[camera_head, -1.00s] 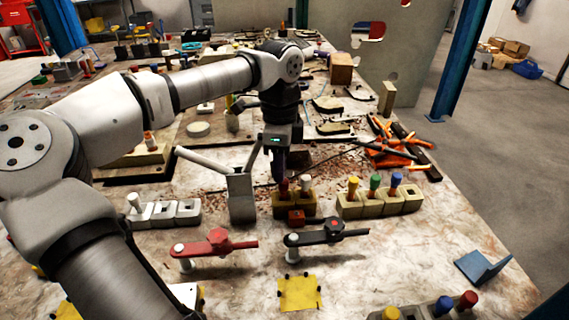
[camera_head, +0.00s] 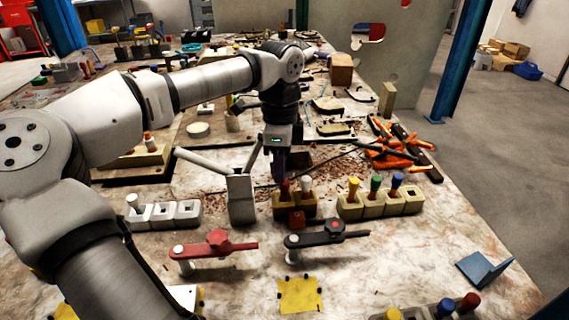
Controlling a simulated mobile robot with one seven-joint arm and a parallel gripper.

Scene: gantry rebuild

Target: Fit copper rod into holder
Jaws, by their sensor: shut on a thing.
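My gripper (camera_head: 280,172) points down over the middle of the bench, dark against the clutter behind it. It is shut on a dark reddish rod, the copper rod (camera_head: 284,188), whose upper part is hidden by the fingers. The rod stands about upright at the left part of a brown block holder (camera_head: 294,211). I cannot tell how deep its lower end sits in the holder. A second rod (camera_head: 306,184), pale with a reddish base, stands in the right part of the same holder.
A grey box with a slanted bar (camera_head: 241,200) stands close left of the holder. White sockets (camera_head: 163,214) are further left. A tan block with coloured pegs (camera_head: 366,206) is on the right. Red (camera_head: 214,245) and black (camera_head: 327,234) lever clamps lie in front.

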